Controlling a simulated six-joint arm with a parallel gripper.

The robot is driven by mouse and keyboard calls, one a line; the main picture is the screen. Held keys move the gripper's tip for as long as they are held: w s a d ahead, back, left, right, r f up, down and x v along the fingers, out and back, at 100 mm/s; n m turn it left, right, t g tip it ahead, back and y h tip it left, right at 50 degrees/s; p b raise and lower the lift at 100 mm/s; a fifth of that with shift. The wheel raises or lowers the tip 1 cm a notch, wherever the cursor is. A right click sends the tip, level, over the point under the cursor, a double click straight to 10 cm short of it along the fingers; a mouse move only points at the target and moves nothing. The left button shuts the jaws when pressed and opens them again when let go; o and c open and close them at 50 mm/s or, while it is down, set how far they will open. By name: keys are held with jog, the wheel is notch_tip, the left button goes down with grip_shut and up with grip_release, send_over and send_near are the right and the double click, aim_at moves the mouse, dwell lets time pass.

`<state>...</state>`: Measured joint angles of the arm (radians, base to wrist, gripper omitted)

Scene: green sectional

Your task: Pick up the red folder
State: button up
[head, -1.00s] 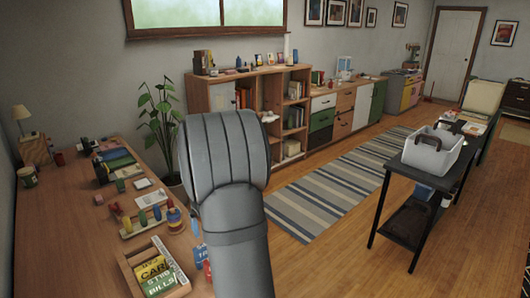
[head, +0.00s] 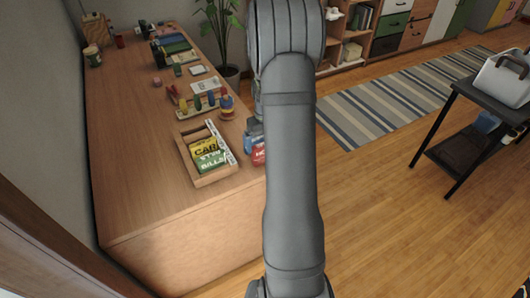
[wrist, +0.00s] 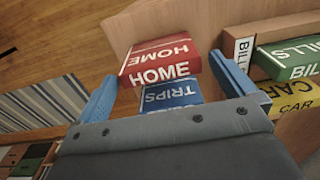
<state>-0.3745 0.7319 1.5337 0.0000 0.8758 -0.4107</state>
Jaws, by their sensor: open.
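The red folder (wrist: 160,62), marked HOME, stands at the desk edge in the wrist view. A blue folder (wrist: 170,93) marked TRIPS is right beside it, nearer to my gripper. My gripper (wrist: 164,70) is open and empty, with one blue finger on each side of the two folders. I cannot tell whether the fingers touch them. In the head view the red folder (head: 259,157) and the blue folder (head: 255,141) show as small patches at the desk's right edge, partly hidden by my arm. My gripper is mostly hidden there.
Colourful toys (head: 210,101) lie further back. The floor right of the desk is clear up to a black table (head: 455,150).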

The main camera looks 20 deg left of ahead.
jog(key=shift+w+f, duration=0.15)
jog(key=shift+f, duration=1.2)
jog(key=shift+w+f, duration=0.1)
jog(key=shift+f, duration=1.2)
jog(key=c, duration=0.7)
